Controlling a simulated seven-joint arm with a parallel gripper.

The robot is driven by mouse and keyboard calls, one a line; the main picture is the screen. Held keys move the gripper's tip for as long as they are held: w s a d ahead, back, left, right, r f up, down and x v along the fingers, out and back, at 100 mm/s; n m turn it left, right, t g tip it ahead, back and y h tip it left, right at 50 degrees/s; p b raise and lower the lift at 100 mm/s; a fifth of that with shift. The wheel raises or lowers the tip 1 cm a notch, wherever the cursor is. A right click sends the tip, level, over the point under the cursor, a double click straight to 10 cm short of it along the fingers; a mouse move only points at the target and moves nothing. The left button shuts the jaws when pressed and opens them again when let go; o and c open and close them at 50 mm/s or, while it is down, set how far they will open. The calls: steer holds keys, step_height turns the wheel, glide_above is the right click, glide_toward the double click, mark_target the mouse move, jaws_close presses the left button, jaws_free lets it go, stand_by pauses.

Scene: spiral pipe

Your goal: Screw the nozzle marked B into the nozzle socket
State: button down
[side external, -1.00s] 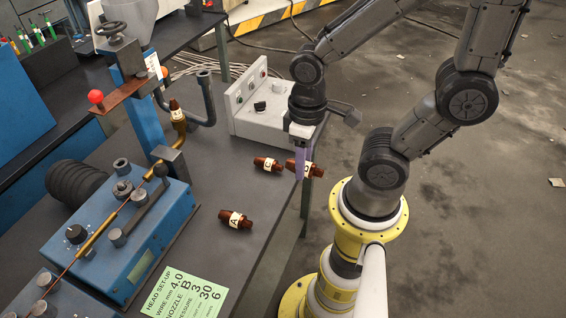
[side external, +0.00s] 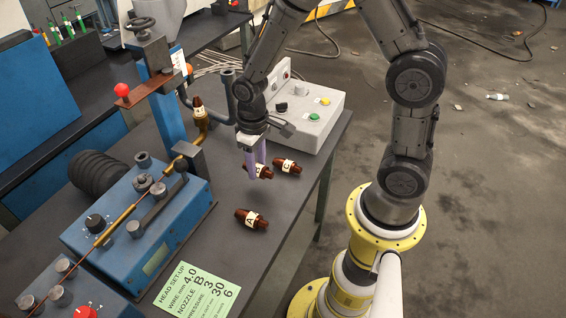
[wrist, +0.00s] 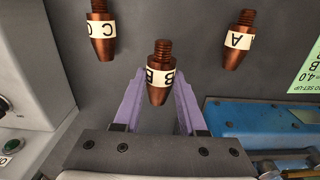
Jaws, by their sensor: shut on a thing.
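The socket opening is not visible.
Nozzle C (side external: 288,166) lies right of my gripper and nozzle A (side external: 251,219) nearer the camera. A grey button box (side external: 305,112) stands behind. The blue machine (side external: 140,225) is to the left. A green set-up card (side external: 195,290) lists nozzle B. Bench around A is clear.

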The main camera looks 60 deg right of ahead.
steer(key=w, duration=0.2)
steer(key=w+f, duration=0.1)
steer(key=w, duration=0.4)
steer(key=shift+w+f, duration=0.15)
steer(key=shift+w, duration=0.2)
steer(key=w+d+r+t, duration=0.2)
steer(key=d+r+t, duration=0.2)
steer(key=r, duration=0.5)
steer(key=w+d+r+t+h, duration=0.1)
steer(key=w+d+r+t, duration=0.1)
steer(key=d+r+t, duration=0.3)
steer(key=w+d+r+m+t+h, duration=0.1)
steer(key=d+r+t, duration=0.3)
steer(key=r+t, duration=0.4)
steer(key=shift+w+d+r+t, duration=0.2)
steer(key=shift+w+r+t, duration=0.25)
steer(key=shift+r, duration=2.3)
steer(key=shift+h, duration=0.3)
steer(key=shift+f, duration=2.95)
steer(key=shift+f, duration=1.35)
steer(key=shift+c, duration=2)
jaws_free()
